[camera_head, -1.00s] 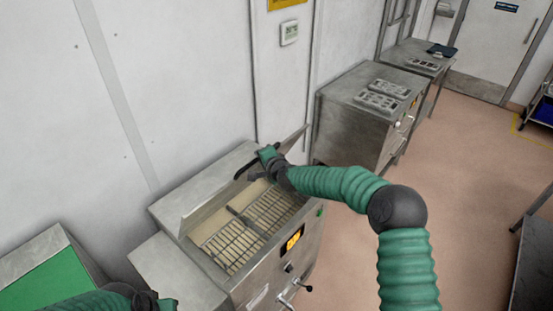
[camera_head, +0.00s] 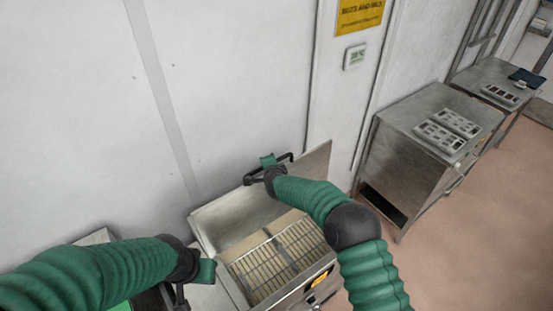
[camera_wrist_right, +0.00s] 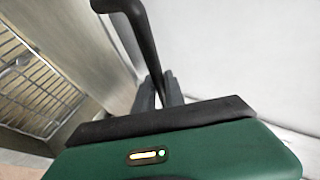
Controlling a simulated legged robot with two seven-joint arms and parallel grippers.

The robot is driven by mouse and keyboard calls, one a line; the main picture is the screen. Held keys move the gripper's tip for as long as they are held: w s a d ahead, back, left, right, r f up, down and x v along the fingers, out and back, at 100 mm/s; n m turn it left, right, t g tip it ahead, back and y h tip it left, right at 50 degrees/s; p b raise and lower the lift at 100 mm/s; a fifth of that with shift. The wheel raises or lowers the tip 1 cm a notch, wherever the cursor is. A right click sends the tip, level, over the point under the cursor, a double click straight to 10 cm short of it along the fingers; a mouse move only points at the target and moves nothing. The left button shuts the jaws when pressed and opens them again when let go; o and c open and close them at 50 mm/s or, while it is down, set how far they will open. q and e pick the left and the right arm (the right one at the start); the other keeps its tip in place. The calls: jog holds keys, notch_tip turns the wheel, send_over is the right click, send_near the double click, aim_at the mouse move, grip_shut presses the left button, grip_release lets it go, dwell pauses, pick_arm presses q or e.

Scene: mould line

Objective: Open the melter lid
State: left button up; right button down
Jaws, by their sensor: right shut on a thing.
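The melter (camera_head: 240,290) is a steel box with a wire grid (camera_head: 270,262) over a pale interior. Its steel lid (camera_head: 318,165) stands raised steeply at the back, leaving the grid in view. My right gripper (camera_head: 268,165) is shut on the black lid handle (camera_head: 287,157) at the lid's upper edge. In the right wrist view, the handle (camera_wrist_right: 140,30) runs to the fingers (camera_wrist_right: 158,95), with the grid (camera_wrist_right: 35,85) at the left. My left gripper (camera_head: 185,290) is low at the left, in front of the melter's left side and apart from the lid; its fingers are not clear.
A white wall stands behind the melter, with a small display (camera_head: 354,57) and a yellow sign (camera_head: 360,15). A steel cabinet (camera_head: 405,150) to the right bears moulds (camera_head: 447,130), with another table (camera_head: 485,75) beyond. The floor (camera_head: 480,240) at the right is clear.

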jog(key=shift+w+a+f, duration=0.1)
jog(key=shift+a+f, duration=0.1)
jog(key=shift+f, duration=0.05)
jog(key=c, duration=1.4)
grip_release()
jog(key=shift+s+r, duration=0.1)
jog(key=shift+s, duration=0.1)
jog(key=b+v, duration=0.7)
jog(key=v, duration=0.9)
jog(key=shift+r, duration=0.3)
